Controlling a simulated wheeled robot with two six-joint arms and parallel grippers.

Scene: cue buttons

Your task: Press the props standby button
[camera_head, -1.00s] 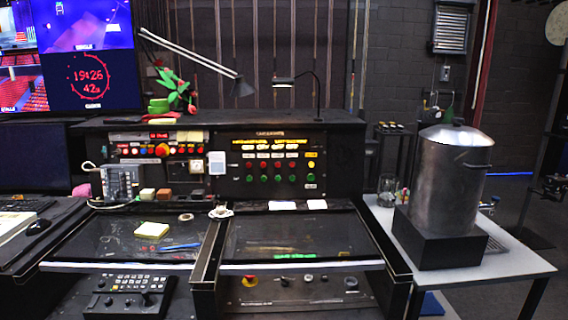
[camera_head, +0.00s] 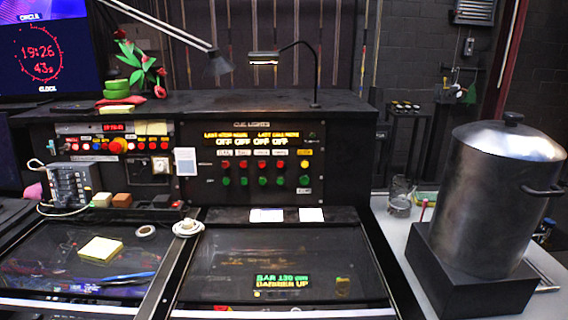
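The cue lights panel (camera_head: 245,140) stands upright at the back of the desk, in the middle of the head view. It has a row of red buttons (camera_head: 262,164) above a row of green buttons (camera_head: 262,181), with a yellow button (camera_head: 305,164) at the right end of the upper row. Yellow text displays (camera_head: 250,139) run above them, with small white label strips below. The lettering on the strips is too small to read, so I cannot tell which button is the props standby one. Neither gripper shows in the view.
A second panel with a large red knob (camera_head: 117,146) is on the left. A dark glass desktop (camera_head: 230,255) lies in front, with a yellow notepad (camera_head: 101,248) and a white round object (camera_head: 186,228). A metal urn (camera_head: 492,190) stands on a side table at right. A lamp (camera_head: 264,58) overhangs the panel.

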